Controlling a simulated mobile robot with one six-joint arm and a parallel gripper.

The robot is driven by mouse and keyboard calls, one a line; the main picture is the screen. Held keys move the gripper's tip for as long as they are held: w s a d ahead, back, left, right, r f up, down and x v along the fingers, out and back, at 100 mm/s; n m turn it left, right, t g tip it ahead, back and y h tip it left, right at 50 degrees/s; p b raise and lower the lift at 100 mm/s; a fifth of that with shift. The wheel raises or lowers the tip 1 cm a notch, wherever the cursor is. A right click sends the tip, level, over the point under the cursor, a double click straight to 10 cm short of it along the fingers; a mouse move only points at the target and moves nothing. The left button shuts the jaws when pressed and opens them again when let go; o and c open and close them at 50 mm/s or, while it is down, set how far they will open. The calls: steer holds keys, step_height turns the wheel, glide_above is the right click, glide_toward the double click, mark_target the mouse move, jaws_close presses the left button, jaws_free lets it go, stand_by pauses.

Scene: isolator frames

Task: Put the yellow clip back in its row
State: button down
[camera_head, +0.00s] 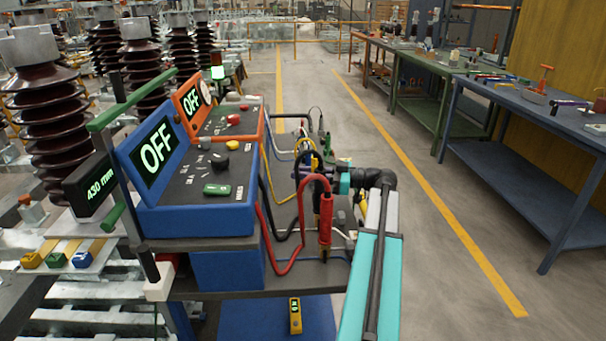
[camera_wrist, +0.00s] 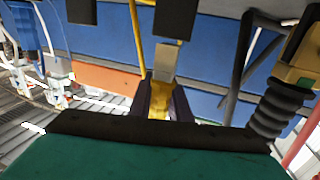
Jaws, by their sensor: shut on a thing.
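My gripper (camera_wrist: 161,104) is shut on the yellow clip (camera_wrist: 160,106), its dark purple fingers on either side of the yellow body. A grey metal piece (camera_wrist: 166,62) shows just beyond the clip, and a yellow cable (camera_wrist: 137,40) runs up beside it. In the head view, my gripper (camera_head: 307,164) is at the right end of the cart, among hanging cables. The clip is mostly hidden there by the gripper and cables. A red clip (camera_head: 326,216) on a red cable hangs upright in front of my gripper. I cannot make out the row's empty place.
A blue box (camera_head: 205,185) and an orange box (camera_head: 232,118), both reading OFF, stand on the cart left of my gripper. Red, black and white cables loop close by. A yellow device (camera_head: 295,315) lies low on a blue surface. The aisle floor (camera_head: 440,245) at right is clear.

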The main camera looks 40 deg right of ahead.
steer(key=shift+f+b, duration=1)
steer(key=c, duration=1.6)
jaws_free()
steer(key=shift+o, duration=0.2)
steer(key=shift+f, duration=0.1)
steer(key=shift+s, duration=0.1)
steer(key=v, duration=1.2)
steer(key=shift+d, duration=0.15)
steer(key=shift+v, duration=0.75)
steer(key=shift+s, duration=0.1)
